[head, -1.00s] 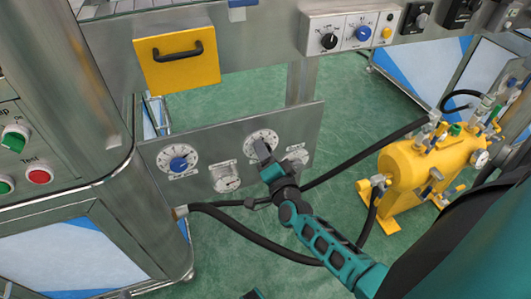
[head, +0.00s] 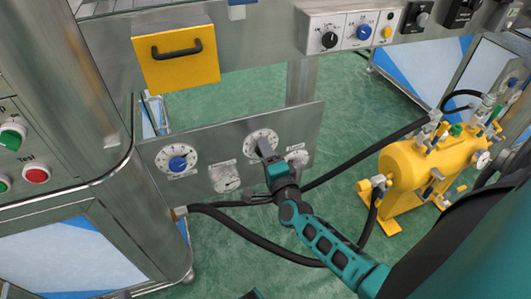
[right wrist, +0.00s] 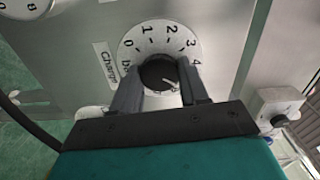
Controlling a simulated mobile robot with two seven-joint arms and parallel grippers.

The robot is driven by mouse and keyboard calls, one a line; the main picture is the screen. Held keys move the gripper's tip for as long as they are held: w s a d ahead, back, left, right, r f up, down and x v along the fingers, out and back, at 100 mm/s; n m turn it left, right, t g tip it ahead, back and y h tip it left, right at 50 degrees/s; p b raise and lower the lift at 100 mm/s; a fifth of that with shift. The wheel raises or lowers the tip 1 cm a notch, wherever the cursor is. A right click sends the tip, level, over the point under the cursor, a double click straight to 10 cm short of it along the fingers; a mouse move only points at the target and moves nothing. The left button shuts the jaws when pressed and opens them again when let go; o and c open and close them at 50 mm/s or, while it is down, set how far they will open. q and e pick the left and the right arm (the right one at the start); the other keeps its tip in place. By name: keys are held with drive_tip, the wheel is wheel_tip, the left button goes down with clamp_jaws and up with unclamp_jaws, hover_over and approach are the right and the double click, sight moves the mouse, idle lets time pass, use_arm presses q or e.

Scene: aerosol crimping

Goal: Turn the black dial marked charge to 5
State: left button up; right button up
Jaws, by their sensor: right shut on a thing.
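The black dial marked Charge (right wrist: 158,74) sits on a white round scale (right wrist: 150,36) in the right wrist view. The numbers 0 to 4 can be read; the 5 is not visible. A short white pointer line on the dial points to the lower right of that view, past the 4. My right gripper (right wrist: 160,68) is shut on the dial, one finger on each side. In the head view the gripper (head: 265,148) covers the dial, and part of its white scale (head: 259,136) shows.
A black hose (head: 250,236) runs beneath, towards a yellow tank (head: 412,170). A yellow drawer (head: 180,62) is above.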

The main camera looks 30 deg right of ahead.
drive_tip(key=shift+d, duration=0.1)
drive_tip(key=o, duration=1.1)
drive_tip(key=shift+c, duration=0.2)
drive_tip(key=p+v, duration=0.2)
drive_tip(key=v, duration=1.1)
drive_tip(key=shift+w, duration=0.1)
